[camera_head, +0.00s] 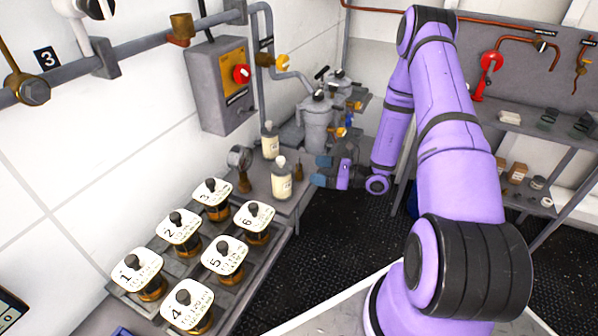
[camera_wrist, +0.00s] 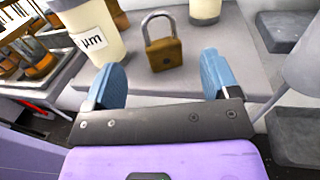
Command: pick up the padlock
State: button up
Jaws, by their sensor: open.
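The padlock (camera_wrist: 164,54) has a brass-brown body and a grey shackle. In the wrist view it stands upright on the grey bench top (camera_wrist: 140,85), shackle up. In the head view my gripper (camera_head: 322,171) is at the right edge of the bench, beside a cream bottle.
A cream bottle (camera_wrist: 92,32) stands close left of the padlock, and another bottle (camera_wrist: 205,10) stands behind it to the right. Numbered jars (camera_head: 182,232) stand in a rack at the front left. Grey filter housings (camera_head: 317,122) stand at the back.

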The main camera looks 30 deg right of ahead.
aim_at(299, 168)
jog(key=shift+x, duration=2.8)
jog(key=shift+w+d+r, duration=0.1)
jog(key=c, duration=1.1)
